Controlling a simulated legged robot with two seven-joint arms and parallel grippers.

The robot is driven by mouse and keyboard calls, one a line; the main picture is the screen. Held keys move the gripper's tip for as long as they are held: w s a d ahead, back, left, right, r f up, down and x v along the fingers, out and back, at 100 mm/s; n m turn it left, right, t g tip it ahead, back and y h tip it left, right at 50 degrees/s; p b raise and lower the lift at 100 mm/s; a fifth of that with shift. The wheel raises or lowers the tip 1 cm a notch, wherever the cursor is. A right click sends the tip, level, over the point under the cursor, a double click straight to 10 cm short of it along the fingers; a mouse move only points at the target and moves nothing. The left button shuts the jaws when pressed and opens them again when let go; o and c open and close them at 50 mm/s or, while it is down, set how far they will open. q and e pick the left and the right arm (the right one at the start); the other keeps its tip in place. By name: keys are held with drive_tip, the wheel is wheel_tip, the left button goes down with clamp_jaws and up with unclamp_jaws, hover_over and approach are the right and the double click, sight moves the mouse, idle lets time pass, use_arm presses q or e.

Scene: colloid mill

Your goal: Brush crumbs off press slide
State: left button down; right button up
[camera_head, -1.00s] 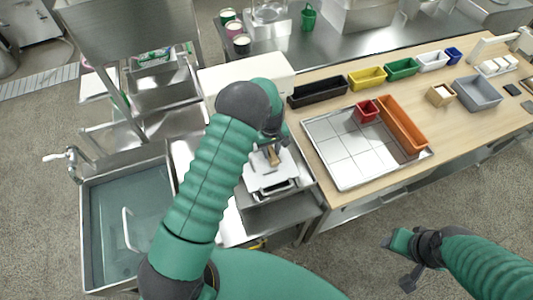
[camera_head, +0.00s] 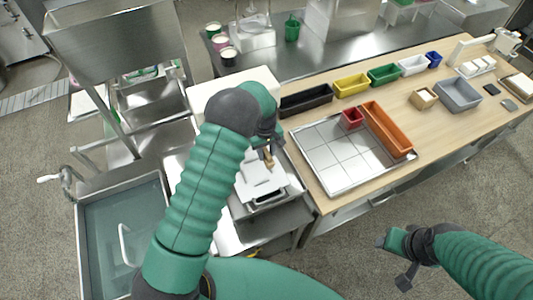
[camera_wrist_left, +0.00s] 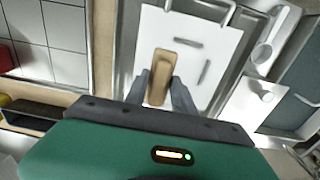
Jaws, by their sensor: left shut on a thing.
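A small brown wooden-handled tool, which looks like the brush (camera_head: 268,160), is held upright over the white plate of a metal press (camera_head: 256,177). In the left wrist view the tool (camera_wrist_left: 160,76) sits between the dark fingers of my left gripper (camera_wrist_left: 163,92), which is shut on it. The white plate (camera_wrist_left: 214,48) lies below it and shows two short dark grey marks. I cannot tell whether the brush touches the plate, and no crumbs can be made out. My right gripper (camera_head: 393,258) hangs over the floor at lower right, its jaws unclear.
A sink basin (camera_head: 122,195) stands at left. On the wooden table at right are a tiled tray (camera_head: 335,160) with a red bin (camera_head: 352,118) and an orange bin (camera_head: 388,130). Several coloured bins line the table's back. A white box (camera_head: 232,88) stands behind the press.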

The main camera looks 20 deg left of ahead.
use_arm(q)
drive_tip(key=shift+r, duration=0.25)
drive_tip(key=shift+a, duration=0.2)
drive_tip(key=shift+r, duration=0.35)
wheel_tip(320, 180, up, 2)
drive_tip(key=shift+p, duration=1)
drive_tip(key=shift+r, duration=0.2)
drive_tip(key=shift+s+d, duration=0.1)
drive_tip(key=shift+f, duration=0.15)
